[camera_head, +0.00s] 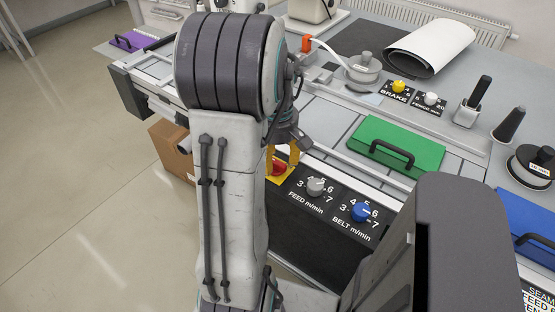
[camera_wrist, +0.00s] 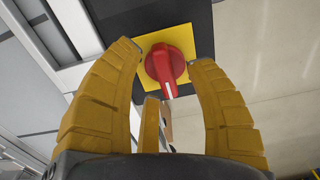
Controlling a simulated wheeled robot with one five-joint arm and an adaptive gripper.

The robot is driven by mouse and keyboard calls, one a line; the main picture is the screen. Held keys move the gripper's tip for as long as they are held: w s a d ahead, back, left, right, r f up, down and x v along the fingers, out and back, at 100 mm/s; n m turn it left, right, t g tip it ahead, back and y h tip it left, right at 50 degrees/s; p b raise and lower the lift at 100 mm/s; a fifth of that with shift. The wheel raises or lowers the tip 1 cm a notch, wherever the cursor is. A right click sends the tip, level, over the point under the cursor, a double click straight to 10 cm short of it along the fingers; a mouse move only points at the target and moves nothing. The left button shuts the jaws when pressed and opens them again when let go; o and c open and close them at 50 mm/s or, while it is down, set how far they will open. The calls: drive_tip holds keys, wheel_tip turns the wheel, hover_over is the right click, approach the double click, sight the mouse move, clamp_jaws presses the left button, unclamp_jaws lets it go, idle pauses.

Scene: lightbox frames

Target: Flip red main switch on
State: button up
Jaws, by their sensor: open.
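The red main switch (camera_wrist: 163,64) is a round red knob with a grip bar and a white mark, on a yellow square plate (camera_wrist: 184,37). In the wrist view its white mark points down toward my gripper. In the head view the red switch (camera_head: 279,168) is partly hidden behind my arm and fingers. My gripper (camera_wrist: 165,62) is open, with its yellow fingers spread to either side of the knob. I cannot tell whether any finger touches it. In the head view my gripper (camera_head: 282,157) is over the switch at the left end of the dark front panel.
A grey feed knob (camera_head: 315,187) and a blue belt knob (camera_head: 361,212) sit right of the switch. A green plate with a black handle (camera_head: 400,142) lies on the table behind. A cardboard box (camera_head: 172,148) stands on the floor at left. Open floor lies left.

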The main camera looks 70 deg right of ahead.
drive_tip(key=shift+f, duration=0.35)
drive_tip(key=shift+c, duration=0.2)
clamp_jaws()
